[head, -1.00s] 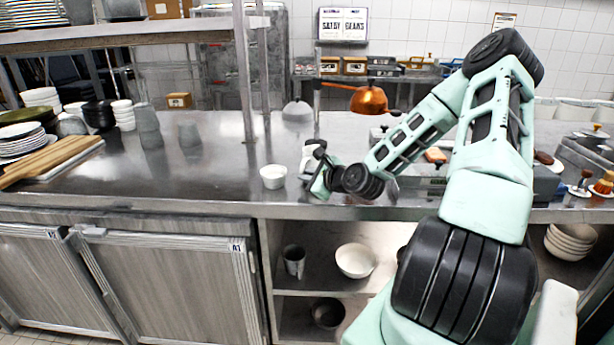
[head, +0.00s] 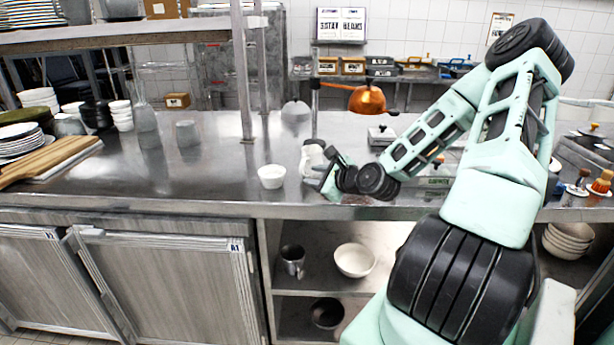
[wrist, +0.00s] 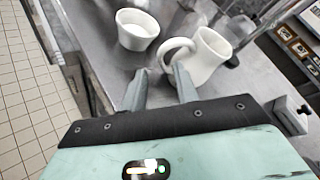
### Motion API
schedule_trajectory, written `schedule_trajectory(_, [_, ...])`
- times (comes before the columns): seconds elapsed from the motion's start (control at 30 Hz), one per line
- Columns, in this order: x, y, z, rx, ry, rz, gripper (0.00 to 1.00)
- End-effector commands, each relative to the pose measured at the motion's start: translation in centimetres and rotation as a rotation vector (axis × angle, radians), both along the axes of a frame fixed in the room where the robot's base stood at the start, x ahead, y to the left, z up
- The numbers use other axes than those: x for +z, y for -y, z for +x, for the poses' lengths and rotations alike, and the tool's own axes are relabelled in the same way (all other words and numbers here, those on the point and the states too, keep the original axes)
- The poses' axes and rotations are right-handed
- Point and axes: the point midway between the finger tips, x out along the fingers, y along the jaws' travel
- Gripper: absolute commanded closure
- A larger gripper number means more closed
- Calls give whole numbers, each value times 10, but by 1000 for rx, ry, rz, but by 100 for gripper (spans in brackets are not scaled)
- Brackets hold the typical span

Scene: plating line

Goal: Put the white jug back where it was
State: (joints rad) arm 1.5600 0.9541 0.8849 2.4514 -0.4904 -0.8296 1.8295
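The white jug (head: 312,160) stands upright on the steel counter near its front edge. In the wrist view the jug (wrist: 211,55) is just beyond my fingertips, with its handle turned toward them. My gripper (wrist: 161,71) is open, its two fingers apart with nothing seen held between them. In the head view my gripper (head: 328,178) is at the jug's right front side and covers part of it. The wrist view does not settle whether the right fingertip touches the handle or sits just short of it.
A small white bowl (head: 271,176) stands close to the jug's left; it also shows in the wrist view (wrist: 137,30). A copper heat lamp (head: 367,100) hangs behind to the right. A grey cup (head: 187,133) stands further left. The counter between is clear.

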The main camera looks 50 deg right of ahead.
Motion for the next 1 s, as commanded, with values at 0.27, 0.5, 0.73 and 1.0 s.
schedule_trajectory(0.27, [25,-3,-47,-2,2,5,70])
schedule_trajectory(0.5, [29,-1,-56,-4,3,5,70])
schedule_trajectory(0.73, [29,-4,-65,-2,2,3,70])
schedule_trajectory(1.0, [26,-7,-71,0,1,1,70])
